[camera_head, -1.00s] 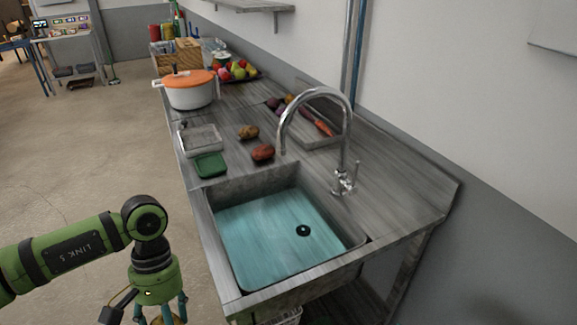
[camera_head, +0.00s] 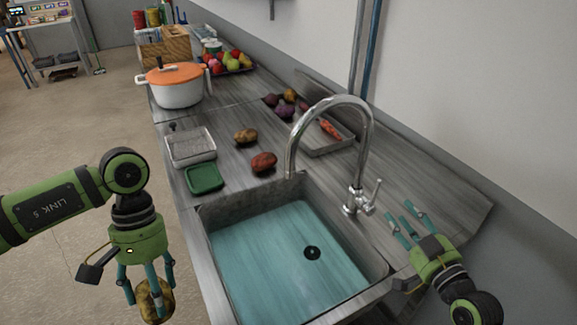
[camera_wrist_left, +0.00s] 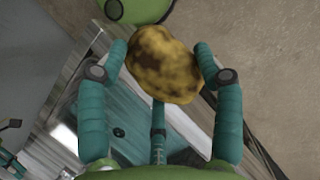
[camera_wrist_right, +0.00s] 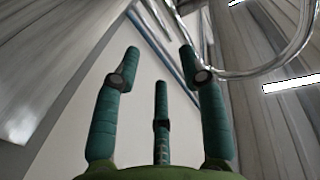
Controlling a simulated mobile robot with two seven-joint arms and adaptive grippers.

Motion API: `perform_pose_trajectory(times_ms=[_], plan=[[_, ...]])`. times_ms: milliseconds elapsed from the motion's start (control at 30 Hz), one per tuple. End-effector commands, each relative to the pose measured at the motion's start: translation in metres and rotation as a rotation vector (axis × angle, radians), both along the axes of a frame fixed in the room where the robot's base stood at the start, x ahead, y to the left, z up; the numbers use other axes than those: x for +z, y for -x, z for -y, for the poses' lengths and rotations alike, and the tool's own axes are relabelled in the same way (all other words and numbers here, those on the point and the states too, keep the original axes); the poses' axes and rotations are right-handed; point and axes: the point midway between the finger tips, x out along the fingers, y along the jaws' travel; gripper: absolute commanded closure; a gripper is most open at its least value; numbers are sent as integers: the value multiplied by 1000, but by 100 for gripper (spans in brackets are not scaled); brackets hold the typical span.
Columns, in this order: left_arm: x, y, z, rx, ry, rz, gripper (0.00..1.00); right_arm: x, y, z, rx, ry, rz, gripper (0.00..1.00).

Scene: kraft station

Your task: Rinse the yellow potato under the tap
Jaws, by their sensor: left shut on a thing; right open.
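The yellow potato (camera_head: 155,300), mottled with brown, is held in my left gripper (camera_head: 146,288) beside the left edge of the sink counter in the head view. In the left wrist view the potato (camera_wrist_left: 163,64) sits between the fingers. The tap (camera_head: 328,104) is a tall chrome arched spout with its handle (camera_head: 370,196) at the base, behind the sink (camera_head: 270,262). No falling stream of water shows under the spout. My right gripper (camera_head: 406,220) is open and empty, just right of the tap handle. The spout (camera_wrist_right: 290,50) shows in the right wrist view.
A white pot (camera_head: 178,92) stands further back.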

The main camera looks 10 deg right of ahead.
Motion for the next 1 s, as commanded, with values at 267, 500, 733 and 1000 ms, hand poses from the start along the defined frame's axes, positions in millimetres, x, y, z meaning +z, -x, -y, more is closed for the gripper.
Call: perform_pose_trajectory(times_ms=[267, 500, 733, 1000], plan=[[11, 0, 0, -1, 0, 1, 70, 3, -38, -5, -1, -2, 2, 58], [19, 0, 0, -1, 0, 1, 70, 2, -84, -11, -1, -1, 0, 58], [22, 0, 0, -1, 0, 1, 70, 0, -111, -16, 0, -1, 0, 58], [22, 0, 0, -1, 0, 1, 70, -1, -117, -17, 0, 0, -1, 58]])
